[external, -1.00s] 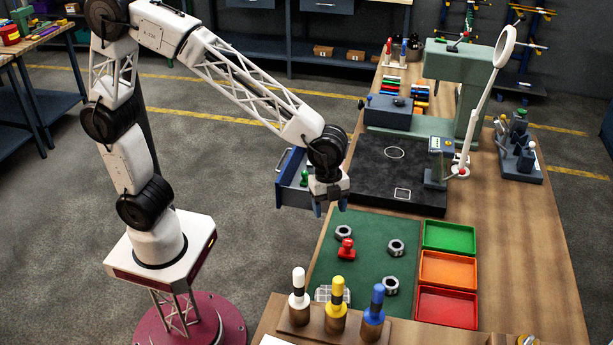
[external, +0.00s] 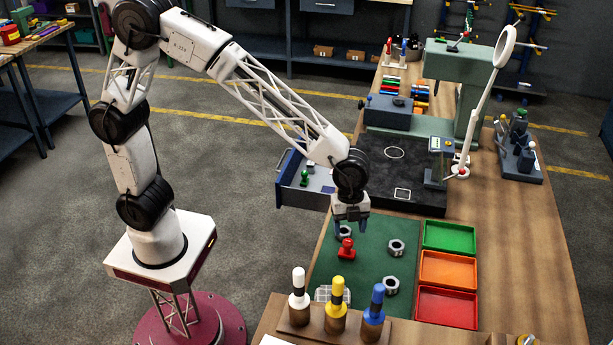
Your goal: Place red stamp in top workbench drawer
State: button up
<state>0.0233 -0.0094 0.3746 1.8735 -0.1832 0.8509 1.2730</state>
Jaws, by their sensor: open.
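The red stamp (external: 346,249) stands on the green mat (external: 368,262) of the workbench, close to a hex nut. My gripper (external: 350,230) is open and empty, just above and slightly behind the stamp in the picture; the exact gap is hard to tell. The top workbench drawer (external: 291,184) is pulled open on the bench's left side, beyond my gripper. A green stamp (external: 304,177) stands inside it, and my wrist partly hides the drawer's right end.
A wooden rack (external: 318,335) with white, yellow and blue-handled tools stands in front. A black plate (external: 415,200) lies behind the mat.

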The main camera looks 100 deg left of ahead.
aim_at(348, 240)
jog(key=shift+d+f, duration=0.1)
jog(key=shift+f, duration=0.6)
jog(key=shift+f, duration=0.1)
jog(key=shift+w+d+f, duration=0.1)
jog(key=shift+d+f, duration=0.15)
jog(key=shift+f, duration=1)
jog(key=shift+d+f, duration=0.2)
jog(key=shift+f, duration=1)
jog(key=c, duration=1.1)
jog(key=shift+o, duration=0.2)
